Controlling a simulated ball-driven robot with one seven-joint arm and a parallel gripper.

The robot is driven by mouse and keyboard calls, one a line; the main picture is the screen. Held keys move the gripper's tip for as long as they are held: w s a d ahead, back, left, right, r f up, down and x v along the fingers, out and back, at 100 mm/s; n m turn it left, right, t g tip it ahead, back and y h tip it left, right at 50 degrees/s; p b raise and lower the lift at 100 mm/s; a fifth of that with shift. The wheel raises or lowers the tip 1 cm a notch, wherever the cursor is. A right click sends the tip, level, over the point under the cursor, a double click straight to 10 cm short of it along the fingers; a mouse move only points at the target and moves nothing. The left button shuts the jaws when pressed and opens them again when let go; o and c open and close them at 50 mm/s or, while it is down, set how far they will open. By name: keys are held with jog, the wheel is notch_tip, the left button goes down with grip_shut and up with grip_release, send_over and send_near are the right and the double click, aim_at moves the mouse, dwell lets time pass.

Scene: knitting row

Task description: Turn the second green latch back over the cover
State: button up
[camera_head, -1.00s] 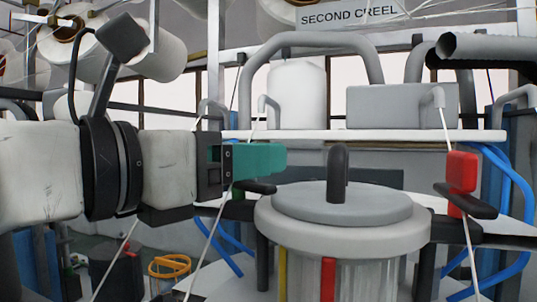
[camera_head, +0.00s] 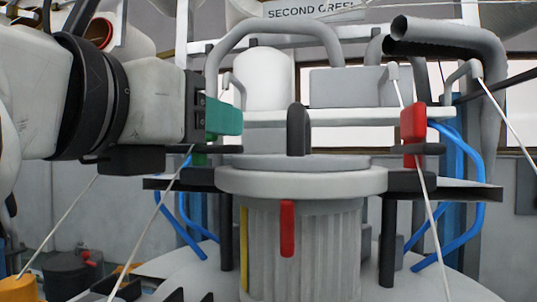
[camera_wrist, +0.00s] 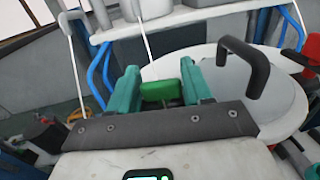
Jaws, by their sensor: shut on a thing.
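A grey round cover (camera_head: 340,163) with a black upright handle (camera_head: 298,130) lies on a ribbed drum; both also show in the wrist view, the cover (camera_wrist: 222,80) and the handle (camera_wrist: 250,62). The green latch (camera_wrist: 160,92) is beside the cover's left edge, between my teal fingers. A little of the latch (camera_head: 199,157) shows below them in the head view. My gripper (camera_wrist: 160,70) is shut on the latch; in the head view my gripper (camera_head: 224,116) comes from the left, and its fingers hide most of the latch.
A red latch (camera_head: 413,124) stands upright on a black bracket at the cover's right. White yarns (camera_head: 422,190) slant past both sides. A shelf with grey pipes (camera_head: 275,32) and a box stands behind. Blue hoses (camera_head: 470,200) hang at the right.

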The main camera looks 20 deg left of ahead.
jog(key=y+b, duration=0.1)
jog(key=n+y+b, duration=0.1)
jog(key=shift+f+b, duration=0.3)
jog(key=shift+b, duration=0.05)
jog(key=shift+r+n+y, duration=0.15)
jog(key=shift+n+y, duration=0.25)
jog(key=shift+r, duration=0.1)
jog(key=o, duration=1)
jog(key=shift+c, duration=0.2)
jog(key=s+b, duration=0.1)
jog(key=s, duration=1)
jog(key=shift+d, duration=0.4)
